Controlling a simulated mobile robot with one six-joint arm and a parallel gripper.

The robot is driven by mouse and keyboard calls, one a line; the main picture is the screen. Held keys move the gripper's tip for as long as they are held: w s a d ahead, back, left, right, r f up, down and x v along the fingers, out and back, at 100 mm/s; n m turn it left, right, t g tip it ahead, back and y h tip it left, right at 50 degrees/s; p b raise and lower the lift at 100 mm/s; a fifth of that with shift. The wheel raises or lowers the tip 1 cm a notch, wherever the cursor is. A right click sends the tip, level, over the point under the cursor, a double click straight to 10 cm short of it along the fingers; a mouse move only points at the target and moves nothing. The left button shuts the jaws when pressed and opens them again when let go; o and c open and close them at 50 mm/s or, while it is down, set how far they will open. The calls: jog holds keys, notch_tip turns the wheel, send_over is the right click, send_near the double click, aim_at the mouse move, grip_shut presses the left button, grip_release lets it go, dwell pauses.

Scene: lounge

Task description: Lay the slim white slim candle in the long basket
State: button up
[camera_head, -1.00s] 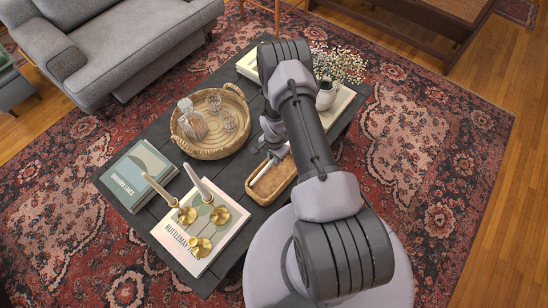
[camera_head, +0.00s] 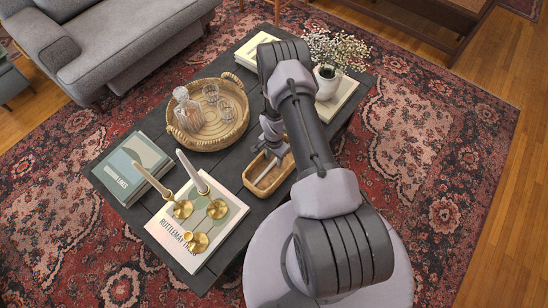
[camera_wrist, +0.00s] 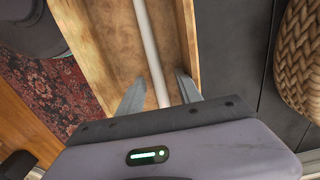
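The slim white candle (camera_head: 265,171) lies in the long basket (camera_head: 250,182), a tan tray-like holder on the dark table. In the wrist view the candle (camera_wrist: 149,48) runs lengthwise over the basket's brown floor, between the basket's pale side walls (camera_wrist: 185,40). My gripper (camera_wrist: 160,73) is open, with one finger on each side of the candle and a gap visible at the right finger. In the head view my arm hides the gripper's fingertips and part of the basket. The candle's near end is hidden under my gripper in the wrist view.
A round wicker tray (camera_head: 207,143) with a decanter and glasses stands behind the basket. Brass candle holders (camera_head: 198,242) with white candles stand on a book at the left front. A vase of small flowers (camera_head: 328,82) stands on books at the back right.

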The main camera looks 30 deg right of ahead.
notch_tip(320, 180, up, 18)
jog(key=p, duration=0.6)
jog(key=shift+f+p, duration=0.25)
jog(key=shift+p, duration=0.05)
